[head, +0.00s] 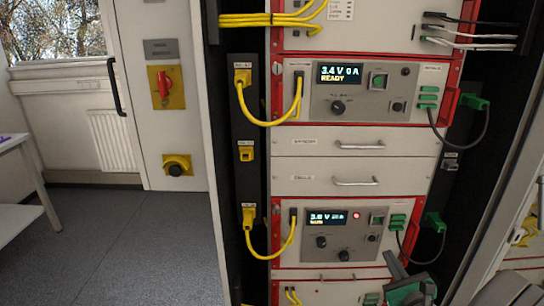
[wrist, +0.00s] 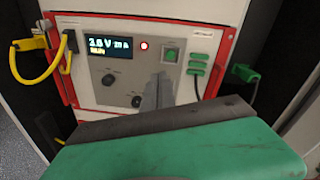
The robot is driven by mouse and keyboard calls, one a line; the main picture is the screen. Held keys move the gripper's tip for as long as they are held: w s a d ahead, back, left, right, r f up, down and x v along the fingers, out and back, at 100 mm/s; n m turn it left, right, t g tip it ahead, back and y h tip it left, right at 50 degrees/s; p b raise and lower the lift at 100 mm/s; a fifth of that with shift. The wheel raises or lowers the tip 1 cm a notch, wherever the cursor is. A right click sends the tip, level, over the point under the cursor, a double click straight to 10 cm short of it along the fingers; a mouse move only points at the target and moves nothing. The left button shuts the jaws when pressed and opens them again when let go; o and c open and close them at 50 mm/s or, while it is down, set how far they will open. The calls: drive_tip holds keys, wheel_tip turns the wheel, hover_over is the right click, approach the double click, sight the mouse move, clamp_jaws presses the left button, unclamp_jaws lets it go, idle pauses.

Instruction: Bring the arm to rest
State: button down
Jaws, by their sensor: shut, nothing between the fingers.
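My gripper (wrist: 159,92) is shut and empty in the wrist view, its grey fingers in front of the lower cycler unit (wrist: 112,93). In the head view my gripper (head: 394,264) is at the bottom right, in front of the lower right of that unit (head: 285,251). The unit's display (wrist: 110,47) is lit and a small red light (wrist: 144,45) glows beside it. I cannot tell whether the fingers touch the panel.
An upper cycler unit (head: 320,105) reads READY. Two drawers (head: 310,142) lie between the units. Yellow cables (head: 271,122) loop on the left and a dark cable with a green plug (head: 434,221) hangs on the right. Open floor (head: 130,250) is at left.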

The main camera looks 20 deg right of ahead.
drive_tip(key=s+a+f+n+g+y, duration=0.35)
drive_tip(key=a+f+n, duration=0.25)
drive_tip(key=f+n, duration=0.25)
drive_tip(key=s+a+f+n+g+y, duration=0.3)
drive_tip(key=s+a+f+n+g, duration=0.15)
drive_tip(key=f+n, duration=0.35)
drive_tip(key=s+a+f+n+g+y, duration=0.3)
drive_tip(key=s+n+g, duration=0.35)
drive_tip(key=s, duration=0.55)
wheel_tip(320, 180, up, 10)
drive_tip(key=w+a+n+g+h, duration=0.1)
drive_tip(key=w+n+g+h, duration=0.25)
drive_tip(key=h, duration=0.25)
drive_tip(key=w+a+r+n+t, duration=0.2)
drive_tip(key=w+a+r+n, duration=0.2)
drive_tip(key=a, duration=0.4)
drive_tip(key=w+a+r+n+t+p, duration=0.1)
drive_tip(key=w+a+r+n, duration=0.3)
drive_tip(key=a, duration=0.4)
wheel_tip(320, 180, up, 2)
drive_tip(key=shift+w+t, duration=0.4)
drive_tip(key=shift+w, duration=0.1)
